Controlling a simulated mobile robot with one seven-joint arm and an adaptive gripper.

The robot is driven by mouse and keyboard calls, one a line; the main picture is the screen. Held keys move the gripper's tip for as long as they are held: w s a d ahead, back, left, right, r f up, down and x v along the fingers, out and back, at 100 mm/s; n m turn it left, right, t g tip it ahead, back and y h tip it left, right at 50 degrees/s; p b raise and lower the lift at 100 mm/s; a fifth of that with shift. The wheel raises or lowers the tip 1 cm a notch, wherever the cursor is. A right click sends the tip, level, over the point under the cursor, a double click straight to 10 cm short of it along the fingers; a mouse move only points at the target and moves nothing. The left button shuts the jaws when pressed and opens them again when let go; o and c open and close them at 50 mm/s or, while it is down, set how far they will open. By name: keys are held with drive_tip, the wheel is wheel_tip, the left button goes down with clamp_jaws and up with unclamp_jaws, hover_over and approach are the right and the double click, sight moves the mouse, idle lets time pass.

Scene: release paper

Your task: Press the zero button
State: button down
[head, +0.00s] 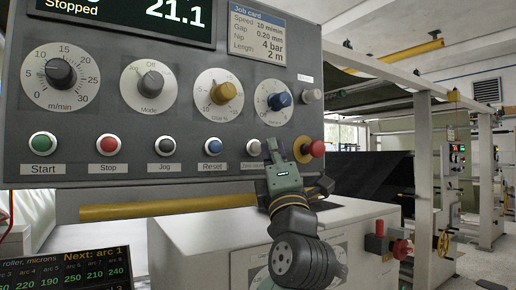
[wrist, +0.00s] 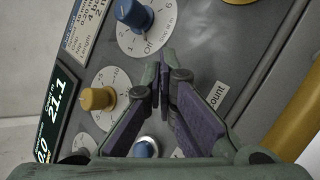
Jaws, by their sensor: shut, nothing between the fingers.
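The grey zero button (head: 254,147) sits at the right end of the button row on the grey control panel (head: 190,120), its label partly covered by my gripper. My gripper (head: 275,146) is in front of the panel just right of this button, shut and empty. In the wrist view, the closed fingertips (wrist: 163,72) point at the panel. Part of the label, reading "count" (wrist: 216,98), shows to their right. The button itself is hidden behind the fingers there, and I cannot tell whether they touch it.
The blue Reset button (head: 213,147) is left of the zero button. A red mushroom knob (head: 316,149) stands out close on the right. The blue dial (head: 279,100) and yellow dial (head: 223,92) protrude above. A yellow bar (head: 165,207) runs below the panel.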

drive_tip(key=shift+w+a, duration=0.1)
drive_tip(key=shift+w+a, duration=0.2)
drive_tip(key=shift+w, duration=0.05)
drive_tip(key=shift+w+a, duration=0.25)
drive_tip(key=shift+w, duration=0.15)
idle(0.9)
idle(0.3)
drive_tip(key=shift+s+d+b, duration=0.3)
drive_tip(key=shift+s+d, duration=0.2)
drive_tip(key=shift+s, duration=0.25)
drive_tip(key=s+d, duration=0.1)
drive_tip(key=s, duration=0.1)
drive_tip(key=s+d+b, duration=0.1)
drive_tip(key=s+d, duration=0.1)
idle(0.3)
idle(0.6)
